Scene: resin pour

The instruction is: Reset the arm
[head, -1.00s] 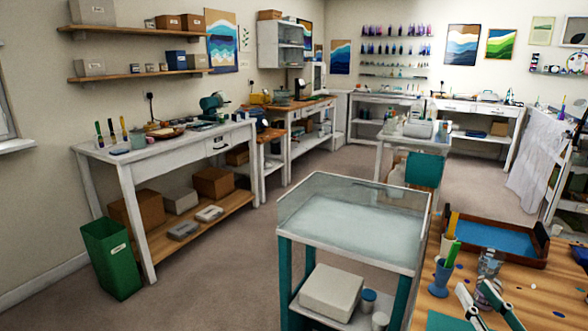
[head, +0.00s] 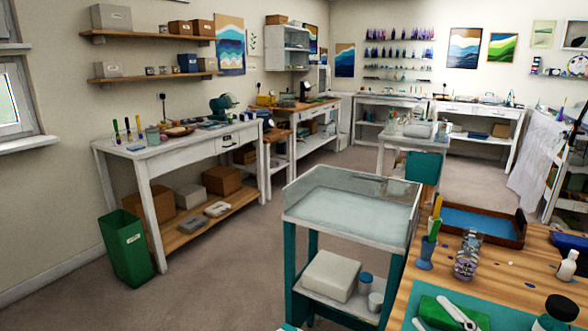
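My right gripper (head: 430,310) is at the bottom edge, low over the front of the wooden workbench. Whether the fingers touch the block, I cannot tell. The rest of my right arm is mostly outside the picture. My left gripper does not show.
The wooden workbench (head: 507,272) carries a blue tray (head: 480,221), a cup of sticks (head: 426,251), a clear cup stack (head: 467,256) and a white bottle (head: 568,266). A teal-legged cart (head: 345,242) stands to its left. A green bin (head: 126,248) stands left; open floor lies between.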

